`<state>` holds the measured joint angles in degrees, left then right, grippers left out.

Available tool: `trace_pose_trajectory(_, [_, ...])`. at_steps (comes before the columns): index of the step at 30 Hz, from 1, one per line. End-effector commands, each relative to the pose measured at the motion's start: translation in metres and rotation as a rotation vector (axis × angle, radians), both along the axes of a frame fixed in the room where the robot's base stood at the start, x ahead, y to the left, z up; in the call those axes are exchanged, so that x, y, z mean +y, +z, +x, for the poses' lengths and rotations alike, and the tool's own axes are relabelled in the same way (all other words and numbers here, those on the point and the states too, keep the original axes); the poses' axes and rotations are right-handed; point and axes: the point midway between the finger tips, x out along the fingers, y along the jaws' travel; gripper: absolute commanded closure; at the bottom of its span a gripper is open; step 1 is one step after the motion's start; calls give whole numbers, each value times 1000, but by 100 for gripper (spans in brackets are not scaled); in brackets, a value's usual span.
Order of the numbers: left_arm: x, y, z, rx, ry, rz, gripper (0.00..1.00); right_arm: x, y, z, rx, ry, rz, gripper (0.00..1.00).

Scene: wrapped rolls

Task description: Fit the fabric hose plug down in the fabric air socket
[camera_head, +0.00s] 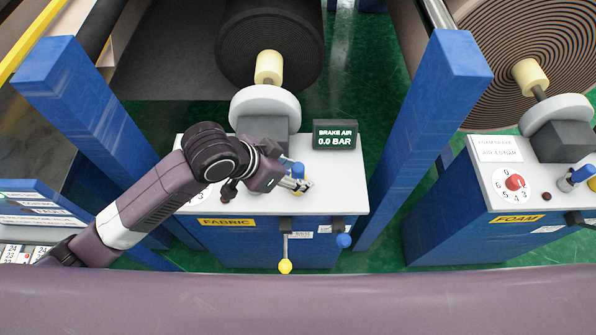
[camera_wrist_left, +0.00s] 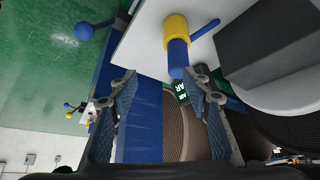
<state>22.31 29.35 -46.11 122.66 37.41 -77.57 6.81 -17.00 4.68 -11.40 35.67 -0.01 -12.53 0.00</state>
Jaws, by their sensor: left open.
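My left gripper (camera_head: 301,185) is open over the right front part of the white top of the FABRIC stand (camera_head: 340,195). A blue fitting (camera_head: 298,170) stands just behind its fingers. In the left wrist view, this fitting shows as a blue cylinder with a yellow collar (camera_wrist_left: 177,32) and a thin blue lever, above and beyond the open fingertips (camera_wrist_left: 158,82). The fingers are apart, with nothing held between them. I cannot tell whether the fitting is the socket alone or has the plug in it. No hose is clearly visible. My right gripper is out of view.
A display (camera_head: 335,136) reads BRAKE AIR 0.0 BAR. Levers with a yellow knob (camera_head: 285,266) and a blue knob (camera_head: 343,240) stick out in front. A blue post (camera_head: 423,140) stands to the right, before the FOAM stand (camera_head: 520,185). A dark roll (camera_head: 270,45) is behind.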

Motion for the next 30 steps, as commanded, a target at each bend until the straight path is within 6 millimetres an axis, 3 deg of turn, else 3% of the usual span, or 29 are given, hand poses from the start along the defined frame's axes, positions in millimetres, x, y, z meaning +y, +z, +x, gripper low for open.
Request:
trace_pose_trajectory(6, [13,7,20,7,-55,63,55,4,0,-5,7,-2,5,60])
trace_pose_trajectory(14, [22,5,31,25,-63,93,55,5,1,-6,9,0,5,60])
trace_pose_trajectory(30, [-5,-54,39,24,-63,91,55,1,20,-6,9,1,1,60])
